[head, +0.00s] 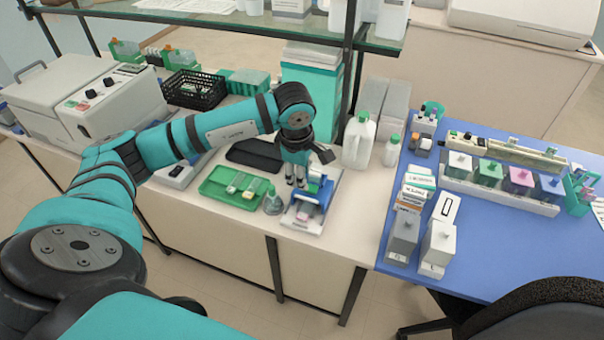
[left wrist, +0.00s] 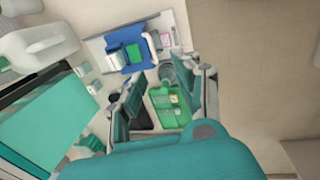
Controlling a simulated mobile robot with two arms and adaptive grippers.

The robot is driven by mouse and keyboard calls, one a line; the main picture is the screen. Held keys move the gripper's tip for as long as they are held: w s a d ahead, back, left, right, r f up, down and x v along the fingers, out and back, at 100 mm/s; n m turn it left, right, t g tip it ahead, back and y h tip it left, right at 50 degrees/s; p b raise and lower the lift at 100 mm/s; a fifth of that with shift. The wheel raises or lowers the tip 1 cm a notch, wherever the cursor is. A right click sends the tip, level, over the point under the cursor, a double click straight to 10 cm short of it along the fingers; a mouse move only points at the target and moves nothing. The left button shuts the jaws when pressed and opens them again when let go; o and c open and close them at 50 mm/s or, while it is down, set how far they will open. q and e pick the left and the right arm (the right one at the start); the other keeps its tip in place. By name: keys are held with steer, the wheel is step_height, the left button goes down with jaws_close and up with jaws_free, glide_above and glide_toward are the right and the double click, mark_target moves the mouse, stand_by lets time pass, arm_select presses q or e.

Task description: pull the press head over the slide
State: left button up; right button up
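The press (head: 305,214) stands on the bench, with a white base and a blue body. In the left wrist view the blue press body (left wrist: 122,27) carries a green block and a white bar (left wrist: 151,47). A small pink-and-white piece, possibly the slide (left wrist: 166,40), lies beyond the bar. I cannot clearly single out the press head. My left gripper (head: 296,182) points down above or just beside the press in the head view. Its fingers (left wrist: 162,76) are spread with nothing seen held between them. Contact with the press cannot be told. My right gripper is not in view.
A green tray (head: 211,187) with slides and a small clear bottle (head: 272,205) stand left of the press. A black tray (head: 252,152) lies behind. A white jug (head: 358,143) stands to the right, before a blue-topped table (head: 480,240) with staining jars.

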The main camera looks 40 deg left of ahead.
arm_select(q)
step_height(320, 180, up, 7)
steer(key=s+p, duration=0.1)
steer(key=shift+d+p, duration=0.15)
steer(key=shift+p, duration=0.15)
stand_by(0.4)
steer(key=shift+s, duration=0.1)
steer(key=shift+b, duration=0.3)
step_height(320, 180, up, 12)
steer(key=s, duration=0.2)
steer(key=shift+d, duration=0.25)
steer(key=shift+f, duration=0.15)
